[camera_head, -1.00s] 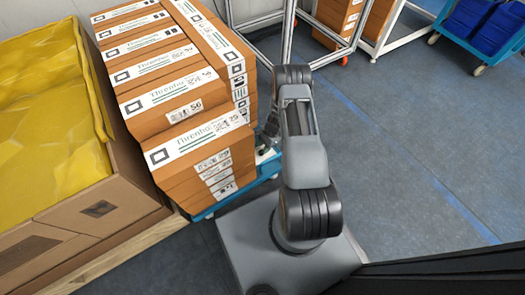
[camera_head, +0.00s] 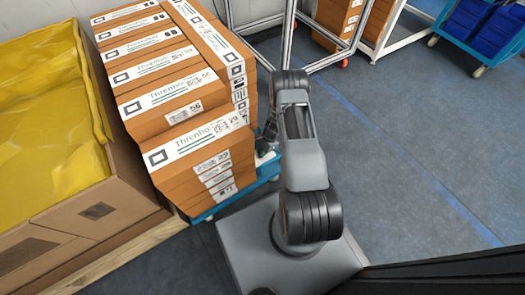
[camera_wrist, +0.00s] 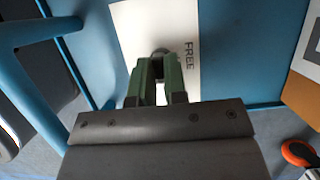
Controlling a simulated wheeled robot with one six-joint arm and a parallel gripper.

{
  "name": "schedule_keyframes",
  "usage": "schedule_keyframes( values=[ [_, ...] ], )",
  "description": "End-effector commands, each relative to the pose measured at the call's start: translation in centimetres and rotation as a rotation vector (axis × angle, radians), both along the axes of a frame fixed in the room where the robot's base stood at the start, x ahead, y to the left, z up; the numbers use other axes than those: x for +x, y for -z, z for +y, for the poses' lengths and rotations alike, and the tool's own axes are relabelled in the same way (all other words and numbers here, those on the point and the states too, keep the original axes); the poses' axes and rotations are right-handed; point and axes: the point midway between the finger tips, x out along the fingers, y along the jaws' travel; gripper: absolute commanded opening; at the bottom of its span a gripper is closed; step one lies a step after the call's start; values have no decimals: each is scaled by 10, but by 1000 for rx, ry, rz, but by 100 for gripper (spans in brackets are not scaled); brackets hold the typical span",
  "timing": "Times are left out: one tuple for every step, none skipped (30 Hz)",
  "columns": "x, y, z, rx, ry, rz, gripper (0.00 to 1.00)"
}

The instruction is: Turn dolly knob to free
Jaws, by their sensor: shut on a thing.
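The dolly knob (camera_wrist: 160,52) is a small dark round piece on a white plate (camera_wrist: 133,25) in the wrist view. The plate carries the printed word FREE, to the right of the knob. My gripper (camera_wrist: 161,62) has green fingers, which are shut on the knob from both sides. The fingers hide most of the knob, so its pointing direction cannot be told. The blue dolly (camera_wrist: 235,45) surrounds the plate. In the head view the dolly (camera_head: 213,211) shows below the stacked boxes, and my arm hides the knob.
Orange-brown boxes (camera_head: 190,130) are stacked on the dolly. A large carton with yellow lining (camera_head: 45,120) stands at the left. A metal frame (camera_head: 290,30) and a blue cart (camera_head: 480,35) stand behind. The floor at the right is clear. An orange-rimmed caster (camera_wrist: 298,153) shows at lower right.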

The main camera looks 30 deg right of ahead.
Motion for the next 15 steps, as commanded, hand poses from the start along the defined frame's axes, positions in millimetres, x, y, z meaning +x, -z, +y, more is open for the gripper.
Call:
schedule_keyframes(
  values=[
    [0,0,0,0,0,0,0],
    [0,1,0,0,0,0,0],
    [0,1,0,0,0,0,0],
    [0,1,-4,0,2,0,0],
    [0,1,-2,0,1,-1,0],
    [0,1,-2,-1,-1,0,0],
    [0,1,-1,-1,-2,0,0],
    [0,1,-1,-1,-5,0,0],
    [0,1,-1,-1,-12,-1,0],
    [0,1,-1,-1,-18,-1,0],
    [0,1,-1,-1,-28,-1,0],
    [1,2,0,-1,-43,-1,0],
    [1,2,0,-1,-56,-1,0],
    [1,2,0,-1,-72,-2,0],
    [1,2,0,-2,-97,-2,0]
  ],
)
